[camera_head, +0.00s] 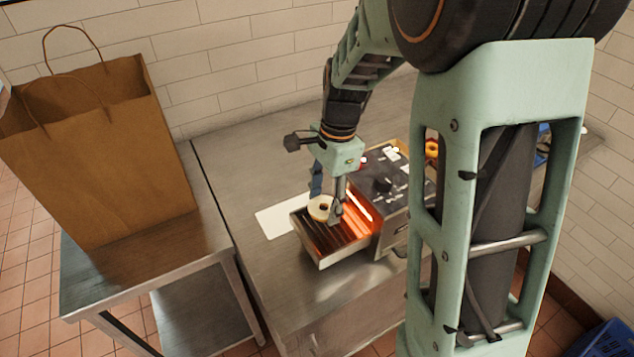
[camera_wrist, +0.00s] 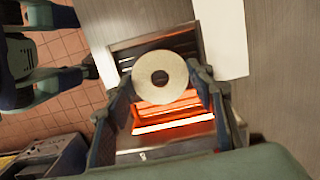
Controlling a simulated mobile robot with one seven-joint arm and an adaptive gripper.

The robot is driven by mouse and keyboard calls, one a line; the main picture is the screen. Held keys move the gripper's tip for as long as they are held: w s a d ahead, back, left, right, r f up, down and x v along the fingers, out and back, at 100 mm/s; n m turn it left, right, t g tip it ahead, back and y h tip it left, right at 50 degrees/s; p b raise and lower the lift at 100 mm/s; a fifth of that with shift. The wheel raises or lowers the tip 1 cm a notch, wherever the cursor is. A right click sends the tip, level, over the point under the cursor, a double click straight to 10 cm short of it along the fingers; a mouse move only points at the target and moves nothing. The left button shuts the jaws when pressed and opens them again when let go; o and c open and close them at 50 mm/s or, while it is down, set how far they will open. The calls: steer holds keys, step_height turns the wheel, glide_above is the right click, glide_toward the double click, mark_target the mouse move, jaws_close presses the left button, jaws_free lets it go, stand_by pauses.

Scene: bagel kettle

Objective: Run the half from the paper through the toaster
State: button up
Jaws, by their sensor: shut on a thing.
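The bagel half (camera_head: 316,213) is pale and ring-shaped, held in my gripper (camera_head: 328,209) over the toaster's loading rack. In the wrist view the bagel half (camera_wrist: 178,68) sits between my two fingers (camera_wrist: 162,80), cut face or crust hard to tell. The toaster (camera_head: 385,190) is a dark box with a slatted metal rack (camera_head: 340,250) at its front and glowing orange heat inside. Whether the half touches the slats is unclear. The white paper (camera_head: 274,222) lies bare on the steel counter left of the rack; it also shows in the wrist view (camera_wrist: 222,38).
A large brown paper bag (camera_head: 100,150) stands on a lower steel table (camera_head: 150,265) at the left. An orange-brown round item (camera_head: 431,149) shows behind the toaster, partly hidden by my arm. The counter (camera_head: 240,190) left of the paper is clear.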

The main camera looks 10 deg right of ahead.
mark_target(323, 229)
steer(key=shift+s+f, duration=0.2)
steer(key=shift+f, duration=0.05)
step_height(323, 229, down, 5)
steer(key=b, duration=0.4)
steer(key=shift+b, duration=0.3)
steer(key=o, duration=1.4)
steer(key=shift+r, duration=0.15)
step_height(323, 229, up, 7)
steer(key=p, duration=0.6)
